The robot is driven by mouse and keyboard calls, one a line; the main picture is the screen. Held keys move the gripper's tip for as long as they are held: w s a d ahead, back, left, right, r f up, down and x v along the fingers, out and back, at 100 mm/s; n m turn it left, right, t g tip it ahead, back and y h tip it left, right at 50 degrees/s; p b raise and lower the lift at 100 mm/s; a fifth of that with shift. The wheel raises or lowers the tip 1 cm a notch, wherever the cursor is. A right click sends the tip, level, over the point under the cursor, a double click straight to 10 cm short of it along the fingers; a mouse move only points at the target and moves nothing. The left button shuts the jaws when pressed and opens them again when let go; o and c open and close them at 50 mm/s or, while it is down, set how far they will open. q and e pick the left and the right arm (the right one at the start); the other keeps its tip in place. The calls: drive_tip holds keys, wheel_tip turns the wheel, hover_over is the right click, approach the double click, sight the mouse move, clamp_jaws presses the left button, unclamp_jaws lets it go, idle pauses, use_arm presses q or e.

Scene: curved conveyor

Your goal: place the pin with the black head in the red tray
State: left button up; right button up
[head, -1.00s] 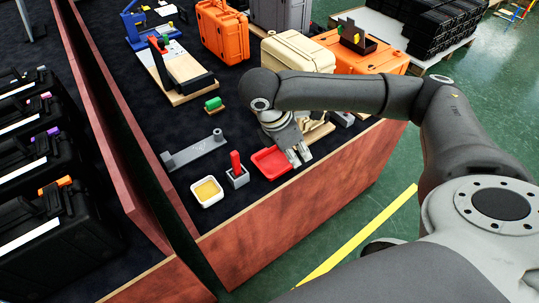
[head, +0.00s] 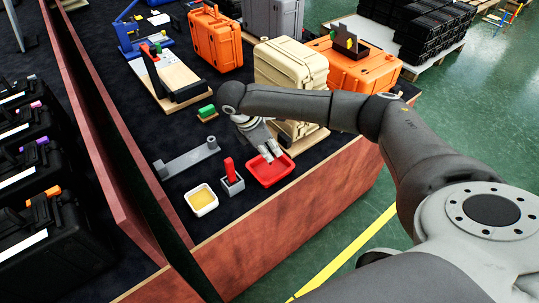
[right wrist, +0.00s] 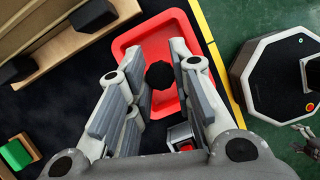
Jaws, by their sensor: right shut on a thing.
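The red tray (head: 268,183) lies near the front edge of the dark table; its red rim also shows in the right wrist view (right wrist: 122,55). My right gripper (head: 270,154) is over the far part of the tray, pointing down. In the right wrist view, the pin's black head (right wrist: 160,75) is between the fingers of the right gripper (right wrist: 156,70), with the tray behind it. The gripper is shut on the pin. The pin's shaft is hidden, and I cannot tell how high it is above the tray.
A grey bar (head: 187,160) and a green block (head: 206,112) lie farther back. A beige case (head: 290,75) stands behind my arm.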

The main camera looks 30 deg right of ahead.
drive_tip(key=shift+f, duration=1.6)
drive_tip(key=o, duration=0.9)
drive_tip(key=shift+f, duration=0.1)
drive_tip(key=v, duration=1.2)
drive_tip(key=shift+d, duration=0.1)
